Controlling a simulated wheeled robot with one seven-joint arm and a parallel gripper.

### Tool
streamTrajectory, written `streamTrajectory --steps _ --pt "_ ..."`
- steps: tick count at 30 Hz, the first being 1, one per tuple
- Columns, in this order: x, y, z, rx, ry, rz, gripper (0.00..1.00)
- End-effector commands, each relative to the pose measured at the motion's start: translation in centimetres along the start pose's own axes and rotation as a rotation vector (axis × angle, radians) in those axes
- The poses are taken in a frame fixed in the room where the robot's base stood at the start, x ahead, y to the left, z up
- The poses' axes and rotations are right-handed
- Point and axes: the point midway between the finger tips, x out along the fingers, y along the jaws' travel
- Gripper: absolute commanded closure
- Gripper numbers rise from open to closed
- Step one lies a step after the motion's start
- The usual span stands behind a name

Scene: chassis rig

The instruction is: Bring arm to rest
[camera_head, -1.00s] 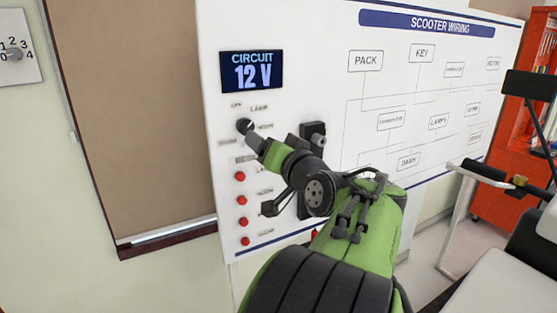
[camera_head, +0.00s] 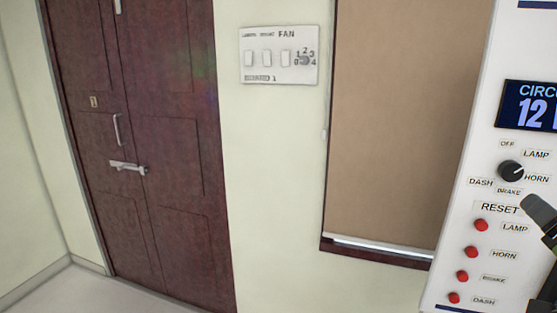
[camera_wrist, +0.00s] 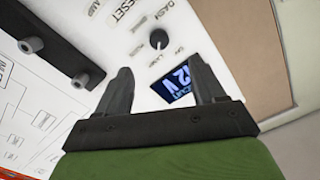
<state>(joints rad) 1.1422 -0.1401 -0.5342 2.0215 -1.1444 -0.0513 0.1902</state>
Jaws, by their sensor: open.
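My gripper (camera_wrist: 160,64) is open in the wrist view, with its two dark fingers apart and nothing between them. In the head view only part of my gripper (camera_head: 540,212) shows at the right edge, below and right of the black rotary knob (camera_head: 511,171). The knob sits on the white wiring board (camera_head: 447,235), and it also shows in the wrist view (camera_wrist: 159,39) beyond the fingertips, apart from them. The blue display (camera_head: 527,105) reads "12" and is cut off by the picture edge. The rest of my arm is hidden.
Several red buttons (camera_head: 472,252) run down the board below the knob. A brown panel (camera_head: 400,130) hangs left of the board. A fan switch plate (camera_head: 280,56) and a dark red door (camera_head: 165,150) are further left.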

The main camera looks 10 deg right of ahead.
Motion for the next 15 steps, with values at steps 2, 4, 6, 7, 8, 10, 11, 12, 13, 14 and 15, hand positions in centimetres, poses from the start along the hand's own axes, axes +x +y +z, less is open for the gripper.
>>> streamTrajectory --steps 2,4,6,7,8,10,11,12,13,14,15 --pt "0.9 -2.7 3.0 -0.022 -0.093 -0.038 0.31" --pt "1.3 -6.0 7.4 -0.061 -0.234 -0.075 0.31" --pt "0.5 -9.4 12.7 -0.127 -0.4 -0.115 0.31" --pt "-0.3 -10.6 14.9 -0.16 -0.47 -0.131 0.31" --pt "-1.3 -11.8 17.1 -0.198 -0.541 -0.146 0.31" --pt "-4.6 -13.7 22.1 -0.301 -0.706 -0.178 0.31" --pt "-6.3 -14.2 24.0 -0.353 -0.775 -0.191 0.31" --pt "-8.8 -14.5 26.4 -0.426 -0.862 -0.203 0.31" --pt "-10.6 -14.4 27.8 -0.482 -0.921 -0.21 0.31" --pt "-12.3 -14.1 29.0 -0.535 -0.972 -0.213 0.31" --pt "-14.3 -13.5 30.2 -0.597 -1.027 -0.213 0.31"
